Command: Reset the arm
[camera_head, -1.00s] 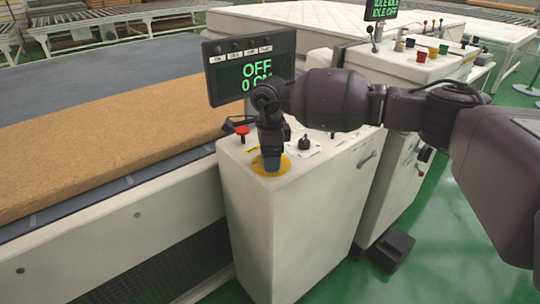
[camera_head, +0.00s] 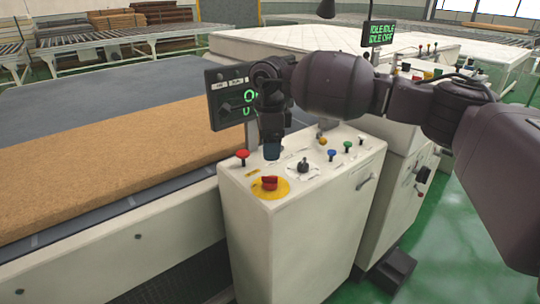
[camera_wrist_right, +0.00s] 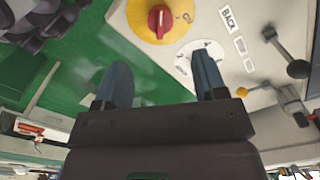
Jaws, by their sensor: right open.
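My right gripper (camera_head: 272,152) is above the top of the white control cabinet (camera_head: 300,245) in the head view, its fingers pointing down. In the right wrist view its two blue fingers (camera_wrist_right: 160,85) stand apart with nothing between them. A red rotary knob on a yellow disc (camera_head: 269,184) sits on the cabinet's front corner, clear of the fingers. It also shows in the right wrist view as a red knob (camera_wrist_right: 159,22). A black selector knob (camera_head: 303,166) is just right of the gripper. My left gripper is out of view.
A red mushroom button (camera_head: 242,155) and several coloured buttons stand on the panel. A display (camera_head: 228,97) with green digits is partly hidden behind my right arm. A brown mattress slab (camera_head: 110,160) lies on the conveyor at left. Green floor (camera_head: 465,240) is open at right.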

